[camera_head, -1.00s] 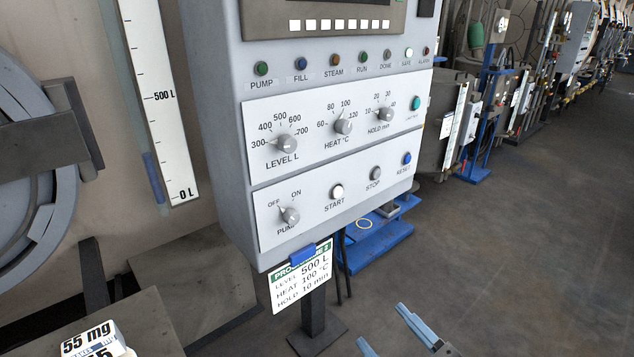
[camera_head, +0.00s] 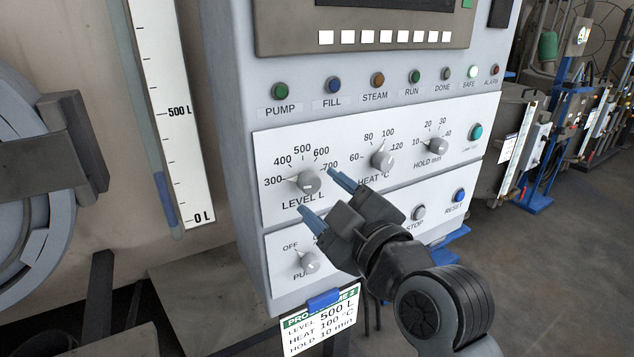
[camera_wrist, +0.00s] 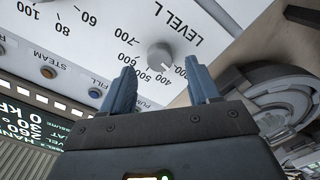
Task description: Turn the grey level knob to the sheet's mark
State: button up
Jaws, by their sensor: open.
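The grey level knob (camera_head: 309,182) sits on the white panel above the words LEVEL L, with a scale from 300 to 700. Its pointer is toward 300. The sheet (camera_head: 320,320) hangs below the panel and reads LEVEL 500 L, HEAT 100 °C, HOLD 10 min. My gripper (camera_head: 322,193) is open and empty, its blue fingertips in front of the panel at the knob's lower right. In the wrist view the knob (camera_wrist: 160,56) shows beyond and between the two fingertips (camera_wrist: 163,76), apart from them.
The heat knob (camera_head: 382,158) and hold knob (camera_head: 438,146) sit to the right on the same panel. The pump switch (camera_head: 309,262) is below. A row of lamps (camera_head: 375,80) runs above. A tall level gauge (camera_head: 180,120) stands at left.

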aim_at(312, 186)
jog(key=shift+x, duration=1.75)
jog(key=c, duration=1)
jog(key=shift+c, duration=0.2)
